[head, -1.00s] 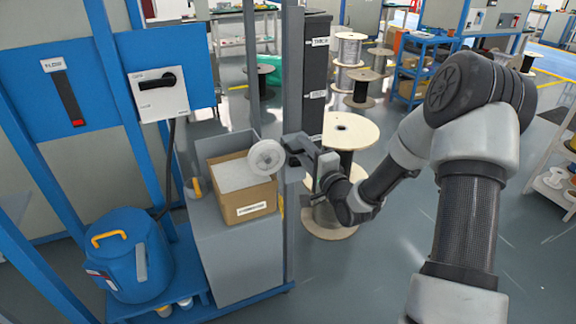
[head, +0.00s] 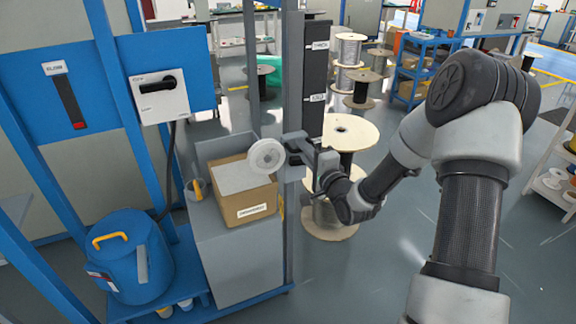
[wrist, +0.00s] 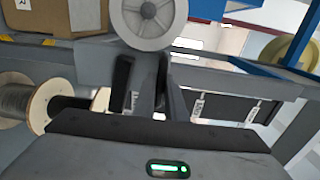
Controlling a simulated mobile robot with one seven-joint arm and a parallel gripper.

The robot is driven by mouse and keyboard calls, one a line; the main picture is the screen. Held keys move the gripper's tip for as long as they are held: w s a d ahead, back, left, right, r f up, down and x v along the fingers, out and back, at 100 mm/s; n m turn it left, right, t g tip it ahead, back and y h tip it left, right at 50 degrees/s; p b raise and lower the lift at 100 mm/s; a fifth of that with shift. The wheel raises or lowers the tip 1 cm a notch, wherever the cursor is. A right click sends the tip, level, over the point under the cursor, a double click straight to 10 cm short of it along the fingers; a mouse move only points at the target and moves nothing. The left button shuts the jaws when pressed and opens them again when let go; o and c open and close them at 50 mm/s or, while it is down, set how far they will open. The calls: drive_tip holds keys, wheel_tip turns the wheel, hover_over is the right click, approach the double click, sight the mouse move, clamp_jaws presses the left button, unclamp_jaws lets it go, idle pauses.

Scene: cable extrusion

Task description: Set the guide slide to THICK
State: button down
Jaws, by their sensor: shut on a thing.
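The guide slide carries a pale round wheel (head: 266,155) on a short dark bracket at the grey post. The wheel also shows at the top of the wrist view (wrist: 148,14). My gripper (wrist: 148,88) is shut on the slide's grey handle, one dark finger on each side; the handle is largely hidden. A dark vertical plate (head: 316,70) beside the post bears an upper label (head: 320,45), which seems to read THICK, and a lower label (head: 317,98), too small to read surely. The wheel and my gripper are below both labels.
Wooden cable spools (head: 350,132) stand behind my gripper. A white switch box (head: 160,95) and a blue drum (head: 130,258) are at the left.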

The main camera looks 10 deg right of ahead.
wheel_tip(320, 180, up, 29)
drive_tip(key=p, duration=1.9)
drive_tip(key=c, duration=2.3)
unclamp_jaws()
drive_tip(key=o, duration=0.6)
drive_tip(key=shift+f, duration=0.2)
drive_tip(key=shift+v, duration=4)
